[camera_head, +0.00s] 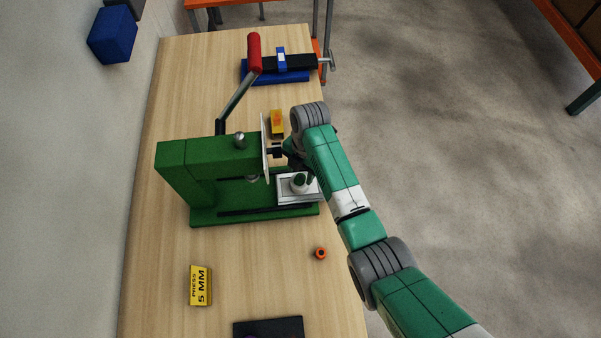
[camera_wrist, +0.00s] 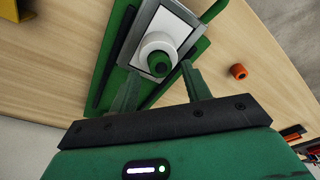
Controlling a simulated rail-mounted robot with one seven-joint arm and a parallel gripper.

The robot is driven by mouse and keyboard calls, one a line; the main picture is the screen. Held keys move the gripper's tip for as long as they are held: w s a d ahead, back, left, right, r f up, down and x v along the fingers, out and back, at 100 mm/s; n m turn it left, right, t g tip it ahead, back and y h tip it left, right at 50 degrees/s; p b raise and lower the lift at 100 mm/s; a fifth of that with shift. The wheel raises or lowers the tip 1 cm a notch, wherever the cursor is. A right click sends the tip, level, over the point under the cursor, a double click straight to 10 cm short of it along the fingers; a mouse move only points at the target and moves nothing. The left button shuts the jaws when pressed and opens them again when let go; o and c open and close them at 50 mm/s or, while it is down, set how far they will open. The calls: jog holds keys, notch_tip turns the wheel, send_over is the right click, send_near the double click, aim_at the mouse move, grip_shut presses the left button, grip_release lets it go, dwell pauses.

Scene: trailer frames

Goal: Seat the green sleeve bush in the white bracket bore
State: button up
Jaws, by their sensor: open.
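The green sleeve bush (camera_wrist: 160,63) stands at the mouth of the round white bracket (camera_wrist: 158,44), and it shows small in the head view (camera_head: 309,178). How deep it sits in the bore I cannot tell. The bracket (camera_head: 298,187) rests on a pale plate (camera_head: 286,198) at the right end of the green press. My gripper (camera_wrist: 160,72) is open in the wrist view, one finger on each side near the bush, with nothing clearly held. Whether a finger touches the bush is unclear. In the head view my arm partly hides the gripper.
The green press (camera_head: 205,165) has a red-handled lever (camera_head: 254,55) raised. An orange ring (camera_head: 320,253) lies near the table's right edge. A yellow "PRESS 5 MM" sign (camera_head: 200,285), a black mat (camera_head: 285,328), a yellow-orange block (camera_head: 277,122) and a blue vise (camera_head: 275,75) are also on the table.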

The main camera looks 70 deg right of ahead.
notch_tip(320, 180, up, 10)
jog(key=d, duration=0.1)
jog(key=shift+s+d, duration=0.2)
jog(key=shift+d, duration=0.1)
